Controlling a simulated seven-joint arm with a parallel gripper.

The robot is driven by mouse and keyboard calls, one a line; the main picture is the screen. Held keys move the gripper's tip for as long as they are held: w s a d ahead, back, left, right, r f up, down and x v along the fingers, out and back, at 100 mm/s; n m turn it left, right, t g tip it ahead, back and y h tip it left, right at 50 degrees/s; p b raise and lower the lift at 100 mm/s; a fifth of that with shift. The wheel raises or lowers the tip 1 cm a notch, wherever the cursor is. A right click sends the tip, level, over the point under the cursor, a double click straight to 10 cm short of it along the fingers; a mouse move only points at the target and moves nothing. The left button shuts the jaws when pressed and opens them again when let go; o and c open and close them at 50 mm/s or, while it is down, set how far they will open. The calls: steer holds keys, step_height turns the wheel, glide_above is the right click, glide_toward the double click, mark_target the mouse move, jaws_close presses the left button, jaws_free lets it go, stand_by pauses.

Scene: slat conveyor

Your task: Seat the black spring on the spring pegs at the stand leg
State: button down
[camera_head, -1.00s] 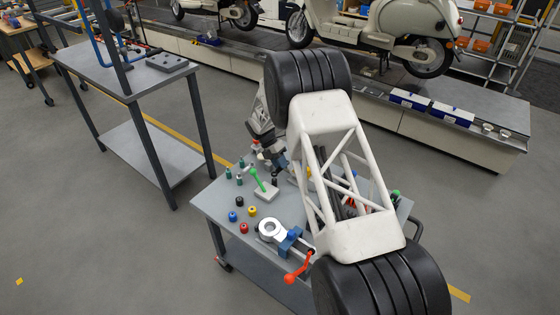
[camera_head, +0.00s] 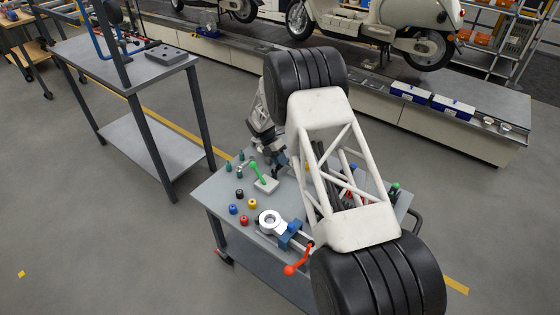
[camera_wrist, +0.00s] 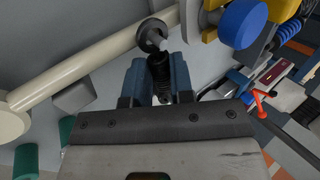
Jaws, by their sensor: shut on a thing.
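The black spring (camera_wrist: 161,72) is in the wrist view, upright in the picture between the two blue fingers of my gripper (camera_wrist: 160,70). My gripper is shut on it. Just beyond the spring's tip is a black ring around a grey pin (camera_wrist: 157,40), beside a long cream tube (camera_wrist: 90,68) that may be the stand leg. I cannot tell whether the spring touches the pin. In the head view my gripper (camera_head: 277,168) is small and dark over the far side of the cart, partly hidden by my arm. I cannot make out the spring there.
The cart (camera_head: 212,205) holds a green-handled block (camera_head: 266,185), coloured knobs and a vise with a red handle (camera_head: 290,270). In the wrist view a blue round part (camera_wrist: 245,22) and dark green cylinders (camera_wrist: 28,160) lie close by. A scooter (camera_head: 375,20) stands on the conveyor behind.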

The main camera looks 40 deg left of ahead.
steer(key=c, duration=0.9)
jaws_free()
steer(key=shift+r, duration=0.1)
steer(key=v, duration=0.7)
steer(key=shift+a+r, duration=0.2)
steer(key=shift+r, duration=0.05)
